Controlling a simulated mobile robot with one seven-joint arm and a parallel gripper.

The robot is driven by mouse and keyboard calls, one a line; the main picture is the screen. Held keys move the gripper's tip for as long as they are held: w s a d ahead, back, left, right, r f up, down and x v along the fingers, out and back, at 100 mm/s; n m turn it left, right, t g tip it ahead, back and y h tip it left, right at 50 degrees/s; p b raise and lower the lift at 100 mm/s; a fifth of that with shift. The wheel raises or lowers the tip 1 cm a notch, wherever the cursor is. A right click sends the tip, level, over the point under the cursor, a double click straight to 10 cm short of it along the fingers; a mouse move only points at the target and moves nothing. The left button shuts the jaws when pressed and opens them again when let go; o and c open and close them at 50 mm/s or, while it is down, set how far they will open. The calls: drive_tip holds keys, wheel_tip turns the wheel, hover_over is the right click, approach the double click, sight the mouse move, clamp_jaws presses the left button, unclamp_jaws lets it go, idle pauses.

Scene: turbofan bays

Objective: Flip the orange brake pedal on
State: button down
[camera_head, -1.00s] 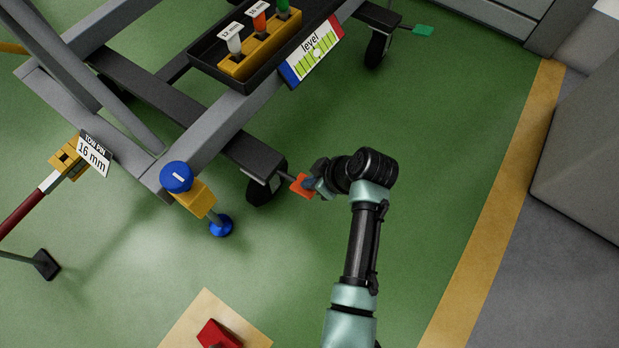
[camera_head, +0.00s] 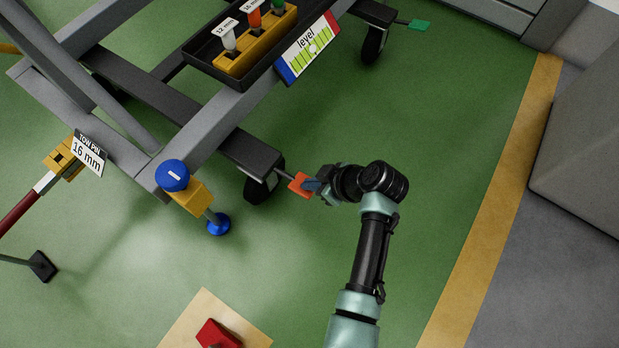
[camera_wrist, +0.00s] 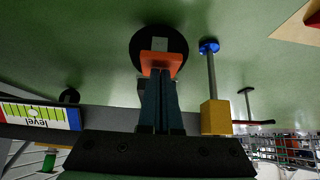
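The orange brake pedal (camera_head: 300,184) sticks out to the right of a black caster wheel (camera_head: 256,190) under the cart's near corner. In the wrist view the pedal (camera_wrist: 160,63) lies in front of the wheel, just beyond my fingertips. My gripper (camera_head: 316,186) is at the pedal's right end in the head view. In the wrist view my gripper (camera_wrist: 159,80) has its two fingers side by side with no clear gap, and nothing shows between them. The tips overlap the pedal's edge in the picture; I cannot tell whether they touch it.
The grey cart frame (camera_head: 215,125) stands above the wheel. A blue-knobbed yellow jack (camera_head: 192,196) is to its left. A level plate (camera_head: 308,48) and a tray of pins (camera_head: 205,62) are above. A green pedal (camera_head: 419,25) is at another caster. The green floor at right is clear.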

drive_tip(key=shift+s+d+f+b, duration=0.15)
drive_tip(key=shift+d+f+b, duration=0.1)
drive_tip(key=shift+f, duration=0.7)
drive_tip(key=shift+s+d+f+b, duration=0.1)
drive_tip(key=shift+s+f+b, duration=0.1)
drive_tip(key=shift+f, duration=1.05)
drive_tip(key=shift+f, duration=0.2)
drive_tip(key=shift+a+r, duration=0.1)
